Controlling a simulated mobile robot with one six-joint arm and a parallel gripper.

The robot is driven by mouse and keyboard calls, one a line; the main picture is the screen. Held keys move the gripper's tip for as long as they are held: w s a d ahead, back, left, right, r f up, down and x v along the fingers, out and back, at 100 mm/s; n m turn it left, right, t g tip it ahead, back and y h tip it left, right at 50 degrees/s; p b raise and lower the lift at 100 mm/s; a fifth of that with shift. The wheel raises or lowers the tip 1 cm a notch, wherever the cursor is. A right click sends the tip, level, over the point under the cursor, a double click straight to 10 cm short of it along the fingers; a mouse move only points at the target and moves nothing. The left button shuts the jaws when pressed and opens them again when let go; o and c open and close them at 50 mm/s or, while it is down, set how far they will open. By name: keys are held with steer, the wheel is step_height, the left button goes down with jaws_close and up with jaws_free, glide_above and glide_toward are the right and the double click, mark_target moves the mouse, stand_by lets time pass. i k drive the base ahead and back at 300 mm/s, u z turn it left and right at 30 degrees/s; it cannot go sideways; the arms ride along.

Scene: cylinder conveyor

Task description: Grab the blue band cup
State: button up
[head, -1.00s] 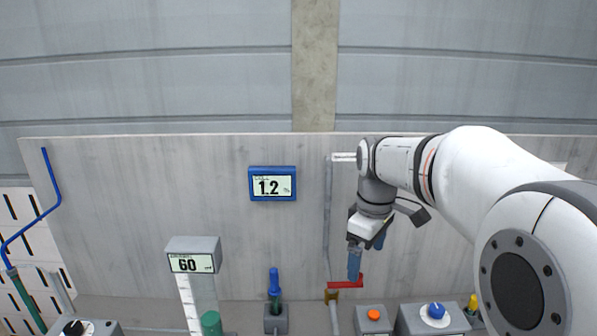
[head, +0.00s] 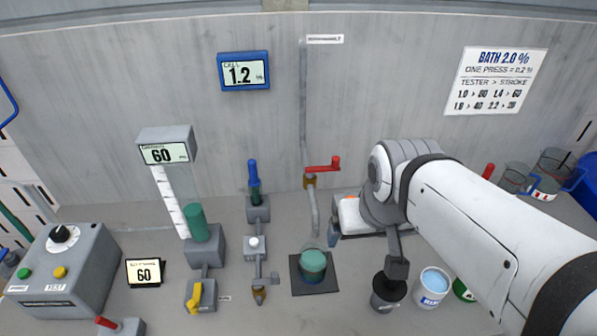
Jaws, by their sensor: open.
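No cup shows a blue band that I can make out for sure. Two clear grey cups stand at the far right, a nearer-left one (head: 515,178) and a larger one (head: 553,165). A white patch with red and blue marks is low by the larger cup, too small to read. My gripper (head: 396,270) points down at the lower right of centre, well left of these cups. It is open, and its fingers are partly hidden. A dark cup (head: 387,297) is below it; I cannot tell whether they touch.
A white container with blue lettering (head: 434,287) and a green one (head: 463,290) stand right of my gripper. A green-filled beaker (head: 313,266) sits on a dark pad to the left. A red-handled valve (head: 322,165) is on the wall pipe. A blue bin (head: 586,185) is at the right edge.

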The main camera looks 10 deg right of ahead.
mark_target(313, 256)
steer(key=u, duration=0.05)
steer(key=k, duration=0.5)
steer(key=z, duration=1.6)
steer(key=k, duration=1.2)
steer(key=u, duration=1.4)
steer(key=i, duration=1)
steer(key=u, duration=0.05)
